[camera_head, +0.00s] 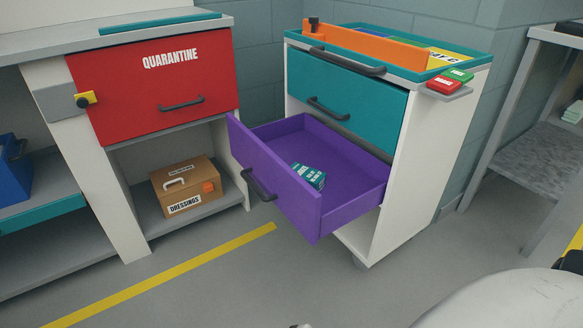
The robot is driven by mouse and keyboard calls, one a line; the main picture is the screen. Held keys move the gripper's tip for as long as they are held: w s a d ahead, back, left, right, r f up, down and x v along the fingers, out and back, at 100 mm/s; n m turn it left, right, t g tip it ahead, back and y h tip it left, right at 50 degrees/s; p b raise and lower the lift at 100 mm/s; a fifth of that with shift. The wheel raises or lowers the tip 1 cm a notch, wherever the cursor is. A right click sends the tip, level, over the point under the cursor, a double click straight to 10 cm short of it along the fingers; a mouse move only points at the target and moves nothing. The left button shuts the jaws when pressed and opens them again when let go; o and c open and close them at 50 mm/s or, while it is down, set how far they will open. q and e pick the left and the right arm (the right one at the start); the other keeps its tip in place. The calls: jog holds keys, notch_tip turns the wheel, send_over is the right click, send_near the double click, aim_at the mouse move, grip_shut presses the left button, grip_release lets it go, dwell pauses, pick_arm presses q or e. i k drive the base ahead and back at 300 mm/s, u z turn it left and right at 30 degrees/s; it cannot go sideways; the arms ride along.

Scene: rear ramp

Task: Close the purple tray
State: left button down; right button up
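The purple tray (283,188) is a drawer in the lower part of a white cabinet (408,160). It is pulled well out toward the lower left, and its inside shows. A dark bar handle (258,185) is on its front panel. A small teal box (308,176) with white print lies in the tray near the front panel. Neither of my grippers can be made out in view. A white rounded part of mine shows at the bottom right corner.
The teal drawer (345,103) above the tray is shut. An orange divider and coloured bins top the cabinet. A bench with a red QUARANTINE door (155,85) and a DRESSINGS box (185,187) stands left. The floor (260,285) before the tray is clear.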

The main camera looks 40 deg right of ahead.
aim_at(357, 180)
jog(key=z, duration=1.2)
jog(key=i, duration=0.2)
jog(key=z, duration=0.1)
